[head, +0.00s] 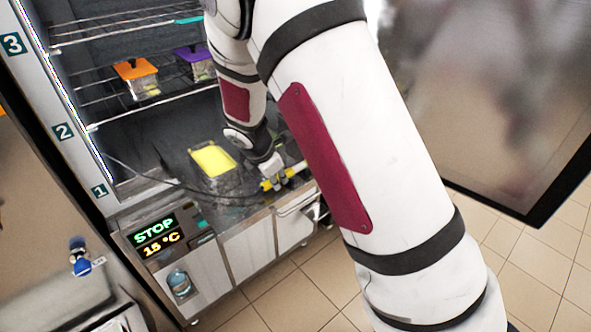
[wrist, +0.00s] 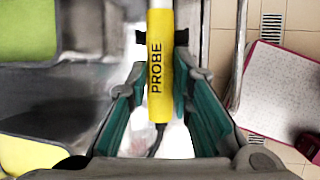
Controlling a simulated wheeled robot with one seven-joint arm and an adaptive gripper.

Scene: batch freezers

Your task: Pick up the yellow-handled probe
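The yellow-handled probe (head: 268,185) lies near the front edge of the freezer's bottom level in the head view. In the wrist view its yellow handle (wrist: 160,85), printed PROBE, runs up the middle of the picture. A thin dark cable leaves the handle's near end. My gripper (head: 277,178) is right at the probe in the head view. In the wrist view my gripper (wrist: 160,62) has its teal-padded fingers on either side of the handle, with narrow gaps visible.
A yellow-lidded container (head: 213,160) stands just left of my gripper. Orange-lidded (head: 135,69) and purple-lidded (head: 193,52) containers sit on a wire shelf above. The control panel (head: 158,233) reads STOP and 15 °C. A glass door (head: 480,100) stands at the right.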

